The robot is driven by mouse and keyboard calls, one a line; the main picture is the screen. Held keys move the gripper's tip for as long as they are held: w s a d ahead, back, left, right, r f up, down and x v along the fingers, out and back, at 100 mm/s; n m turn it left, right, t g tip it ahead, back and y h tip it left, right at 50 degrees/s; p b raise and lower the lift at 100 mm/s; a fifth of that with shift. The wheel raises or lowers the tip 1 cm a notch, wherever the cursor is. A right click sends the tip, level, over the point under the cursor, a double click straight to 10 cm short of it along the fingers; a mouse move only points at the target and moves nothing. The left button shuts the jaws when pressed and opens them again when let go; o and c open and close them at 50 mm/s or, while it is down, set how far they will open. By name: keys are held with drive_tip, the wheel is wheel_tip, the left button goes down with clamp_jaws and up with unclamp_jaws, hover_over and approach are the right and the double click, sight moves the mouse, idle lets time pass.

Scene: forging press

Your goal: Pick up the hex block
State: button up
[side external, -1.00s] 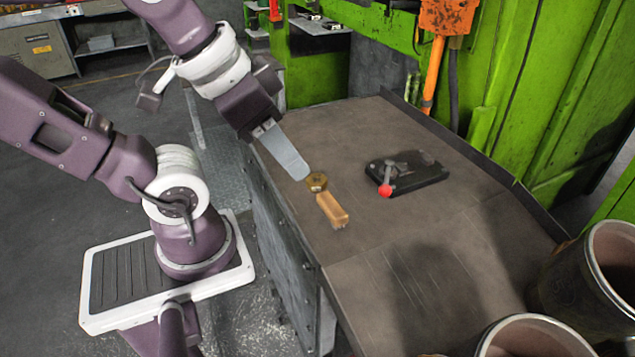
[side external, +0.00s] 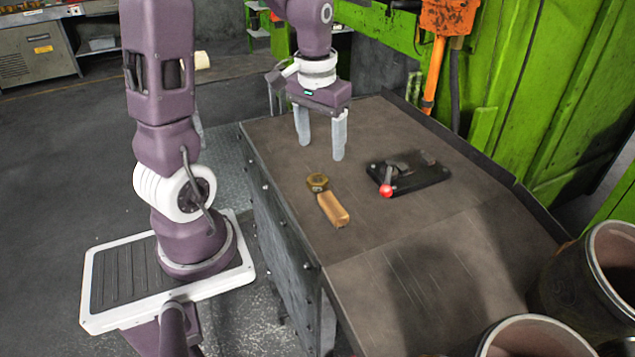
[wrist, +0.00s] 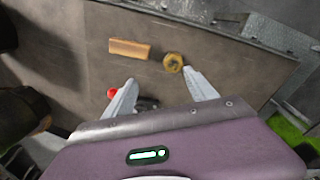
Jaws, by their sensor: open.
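The hex block (side external: 317,182) is a small brass-coloured hexagonal piece on the brown bench top. It also shows in the wrist view (wrist: 173,62), just beyond the tip of the right finger. My gripper (side external: 321,150) is open and empty, with both fingers pointing down above the bench, behind the hex block in the side view. In the wrist view my gripper (wrist: 161,88) has its fingers spread wide, with nothing between the tips.
A tan rectangular block (side external: 333,209) lies close to the hex block. A black device with a red-knobbed lever (side external: 407,177) sits to the right. Metal cylinders (side external: 590,285) stand at the lower right. The front of the bench (side external: 420,270) is clear.

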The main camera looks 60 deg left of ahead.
drive_tip(key=n, duration=0.1)
hover_over(318, 179)
drive_tip(key=s, duration=0.1)
drive_tip(key=shift+g, duration=0.4)
drive_tip(key=f, duration=0.5)
drive_tip(key=shift+a+f, duration=0.25)
drive_tip(key=shift+f, duration=0.05)
drive_tip(key=f, duration=0.4)
drive_tip(key=w+f, duration=0.1)
drive_tip(key=f, duration=0.1)
drive_tip(key=shift+d+f, duration=0.15)
drive_tip(key=shift+d, duration=0.05)
clamp_jaws()
